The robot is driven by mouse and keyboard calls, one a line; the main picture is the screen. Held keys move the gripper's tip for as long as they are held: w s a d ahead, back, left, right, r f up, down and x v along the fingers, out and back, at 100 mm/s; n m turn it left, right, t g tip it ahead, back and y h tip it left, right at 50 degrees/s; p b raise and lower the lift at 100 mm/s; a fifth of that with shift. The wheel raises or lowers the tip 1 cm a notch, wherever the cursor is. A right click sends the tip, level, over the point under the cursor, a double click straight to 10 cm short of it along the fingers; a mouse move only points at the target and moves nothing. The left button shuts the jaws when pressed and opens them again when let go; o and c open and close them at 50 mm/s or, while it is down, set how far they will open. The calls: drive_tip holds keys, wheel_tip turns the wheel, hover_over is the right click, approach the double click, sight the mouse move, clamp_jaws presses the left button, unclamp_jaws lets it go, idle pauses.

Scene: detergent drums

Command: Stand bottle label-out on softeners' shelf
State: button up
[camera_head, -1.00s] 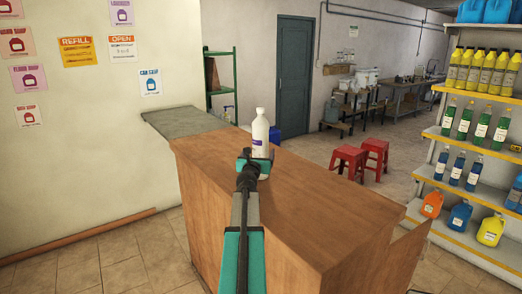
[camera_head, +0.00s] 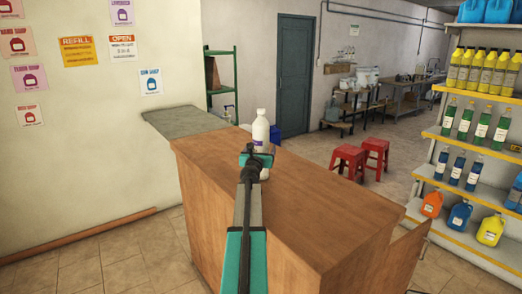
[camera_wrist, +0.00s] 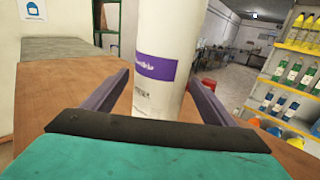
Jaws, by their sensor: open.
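A white bottle (camera_head: 260,131) with a purple label band stands upright on the wooden counter (camera_head: 290,215). My gripper (camera_head: 257,153) is at the bottle, in front of it in the head view. In the wrist view the bottle (camera_wrist: 164,60) stands between the two open fingers of my gripper (camera_wrist: 158,95), with gaps showing on both sides. Its purple band and part of its label face the wrist camera. The bottle's top is cut off there. The shelf rack (camera_head: 470,205) at the right holds yellow, green and blue bottles in rows.
Orange, blue and yellow jugs (camera_head: 460,216) sit on the rack's low shelf. Two red stools (camera_head: 348,160) stand on the floor behind the counter. A grey counter top (camera_head: 185,122) adjoins at the left. Open floor lies between counter and rack.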

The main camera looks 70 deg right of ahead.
drive_tip(key=shift+d, duration=0.1)
idle(0.5)
drive_tip(key=shift+r, duration=0.1)
clamp_jaws()
